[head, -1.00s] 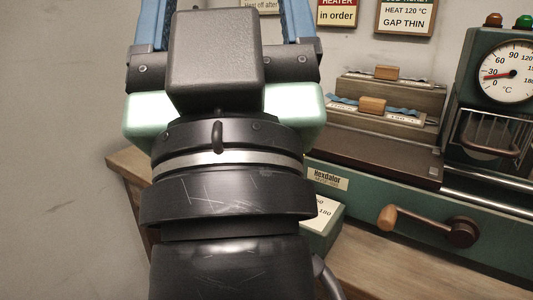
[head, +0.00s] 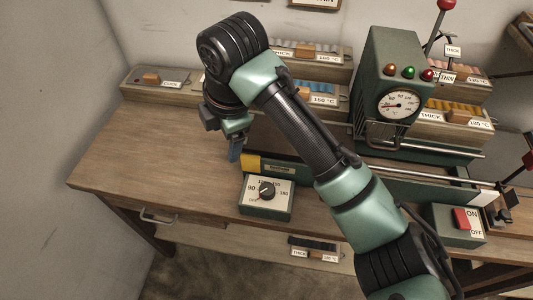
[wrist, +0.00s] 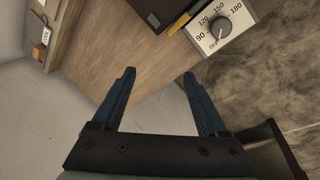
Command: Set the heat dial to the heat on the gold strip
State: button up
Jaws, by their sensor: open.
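The heat dial (head: 267,190) is a black knob on a small green box with a white face (head: 282,191). The face carries OFF, 90, 120, 150 and 180. The dial also shows at the top right of the wrist view (wrist: 220,28), where its pointer appears to face OFF. A gold strip (head: 452,105) lies in a wooden holder at the right; its label (head: 480,123) shows a temperature too small to read surely. My gripper (wrist: 158,75) is open and empty, fingers apart. In the head view its blue fingers (head: 234,150) hang behind and left of the dial box.
A green machine (head: 390,70) with a round gauge (head: 398,104) and coloured lamps stands behind. A red ON/OFF switch (head: 461,218) is at the right. More strip holders line the wall. My arm crosses the middle of the view. The table's left part (head: 130,160) is clear.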

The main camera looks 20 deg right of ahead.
aim_at(267, 189)
jog(key=s+d+n+g+p, duration=0.1)
jog(key=s+d+g+p, duration=0.15)
jog(key=s+d, duration=0.35)
jog(key=shift+g+h, duration=0.4)
jog(key=shift+g, duration=0.05)
notch_tip(267, 189, down, 13)
jog(key=shift+w+a+f, duration=0.1)
grip_shut()
